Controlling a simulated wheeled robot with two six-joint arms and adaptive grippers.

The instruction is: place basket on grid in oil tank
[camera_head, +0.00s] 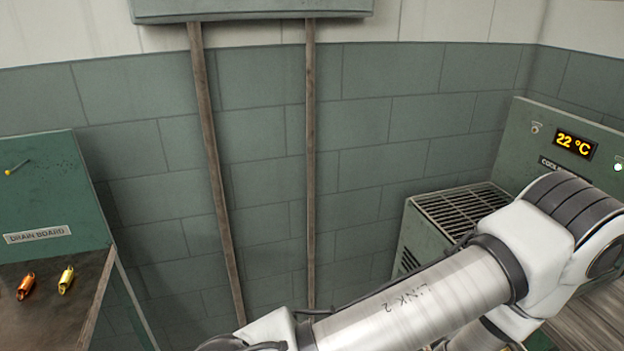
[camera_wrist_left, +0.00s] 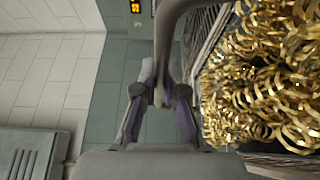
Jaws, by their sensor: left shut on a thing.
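In the left wrist view my left gripper (camera_wrist_left: 160,110) is shut on a thick grey curved handle (camera_wrist_left: 172,30), seemingly the basket's. Shiny gold metal curls (camera_wrist_left: 265,80) fill the right of that view, beside the handle; the basket's body is hard to make out there. In the head view neither gripper nor the basket shows. An oil tank and its grid cannot be made out for certain; my arm covers the area in front of the display panel.
A green unit with a slatted top (camera_head: 465,208) stands at the right against a panel with a 22 °C display (camera_head: 575,144). My arm crosses the lower right. A drain board (camera_head: 45,190) at the left has an orange piece (camera_head: 26,287) and a yellow piece (camera_head: 66,280) on its brown surface.

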